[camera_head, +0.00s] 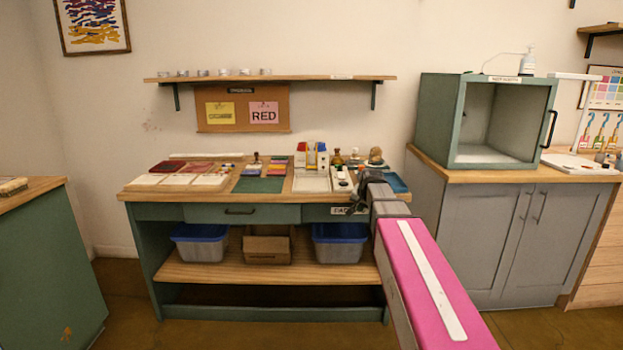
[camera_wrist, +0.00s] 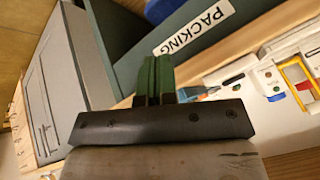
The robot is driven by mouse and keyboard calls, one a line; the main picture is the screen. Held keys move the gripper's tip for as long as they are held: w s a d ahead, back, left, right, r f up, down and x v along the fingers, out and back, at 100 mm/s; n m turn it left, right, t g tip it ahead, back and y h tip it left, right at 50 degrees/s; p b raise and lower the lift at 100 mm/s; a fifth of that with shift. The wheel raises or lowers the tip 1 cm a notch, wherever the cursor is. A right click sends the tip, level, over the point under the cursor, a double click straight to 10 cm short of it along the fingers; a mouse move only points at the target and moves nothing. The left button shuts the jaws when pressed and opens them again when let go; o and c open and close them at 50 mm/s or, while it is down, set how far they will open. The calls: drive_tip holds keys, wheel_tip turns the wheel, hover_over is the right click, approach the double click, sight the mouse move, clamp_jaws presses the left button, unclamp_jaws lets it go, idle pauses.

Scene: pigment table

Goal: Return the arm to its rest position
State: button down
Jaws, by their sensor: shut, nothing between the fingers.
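My gripper (camera_wrist: 154,80) shows in the wrist view with its two green fingers pressed together and nothing between them. In the head view my gripper (camera_head: 357,195) is small and dark, over the right front part of the wooden worktable (camera_head: 215,196). My arm reaches forward from the lower right to that spot. In the wrist view the fingers overlap the table's front edge, close to a white PACKING label (camera_wrist: 194,30) on the green front. Part of the table's right end is hidden behind my arm.
Red-and-white cartons (camera_head: 301,155), a white tray (camera_head: 311,181) and small bottles stand near my gripper. A green open cabinet (camera_head: 457,120) stands on the grey cupboard (camera_head: 470,225) to the right. A shelf (camera_head: 270,78) hangs above. Floor shows at left between counters.

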drive_tip(key=s+f+n+g, duration=0.5)
drive_tip(key=s+f+g, duration=0.1)
drive_tip(key=s+f, duration=1.7)
drive_tip(key=s, duration=0.4)
drive_tip(key=shift+s+n+g+h, duration=0.25)
drive_tip(key=shift+n+g+h, duration=0.05)
drive_tip(key=shift+w+a+f, duration=0.1)
